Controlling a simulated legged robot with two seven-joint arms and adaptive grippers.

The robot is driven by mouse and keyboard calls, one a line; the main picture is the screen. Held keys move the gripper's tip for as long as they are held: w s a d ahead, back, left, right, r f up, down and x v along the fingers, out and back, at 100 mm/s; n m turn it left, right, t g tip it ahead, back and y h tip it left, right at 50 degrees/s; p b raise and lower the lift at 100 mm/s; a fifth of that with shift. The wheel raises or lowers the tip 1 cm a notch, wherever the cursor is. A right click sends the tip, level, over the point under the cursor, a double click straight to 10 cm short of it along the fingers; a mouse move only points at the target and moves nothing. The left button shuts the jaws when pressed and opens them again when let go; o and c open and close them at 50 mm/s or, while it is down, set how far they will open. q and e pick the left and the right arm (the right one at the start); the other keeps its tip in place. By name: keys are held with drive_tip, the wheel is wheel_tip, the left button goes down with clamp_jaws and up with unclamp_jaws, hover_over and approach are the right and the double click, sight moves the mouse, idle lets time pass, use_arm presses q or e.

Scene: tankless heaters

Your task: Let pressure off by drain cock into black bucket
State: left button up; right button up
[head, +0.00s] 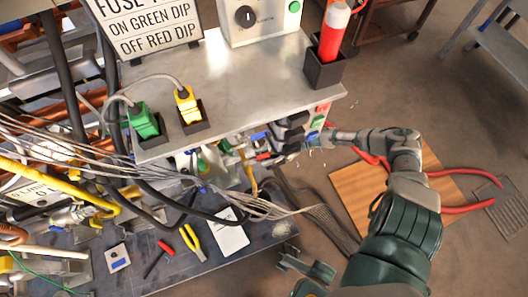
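My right arm comes in from the lower right, and its gripper (292,133) is at the front edge of the grey metal bench, among pipes and fittings. Its dark fingers overlap the fittings, so I cannot tell whether they hold anything. A small red-handled fitting (263,156) shows just left of the fingers; I cannot tell whether it is the drain cock. A dark gripper-like part (305,268) at the bottom edge appears to be my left gripper, largely cut off. I cannot make out a black bucket.
Green (144,122) and yellow (187,105) plugs sit in black holders on the bench (240,75). Loose grey cables (265,205) hang across the left and middle. A lower table (190,268) holds yellow pliers (192,240). Red hoses (465,208) cross a wooden board (350,190) on the floor.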

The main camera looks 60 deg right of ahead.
drive_tip(key=shift+d, duration=0.1)
drive_tip(key=shift+s+d+f, duration=0.1)
drive_tip(key=shift+s+d, duration=0.15)
drive_tip(key=v, duration=1.1)
drive_tip(key=shift+d, duration=0.15)
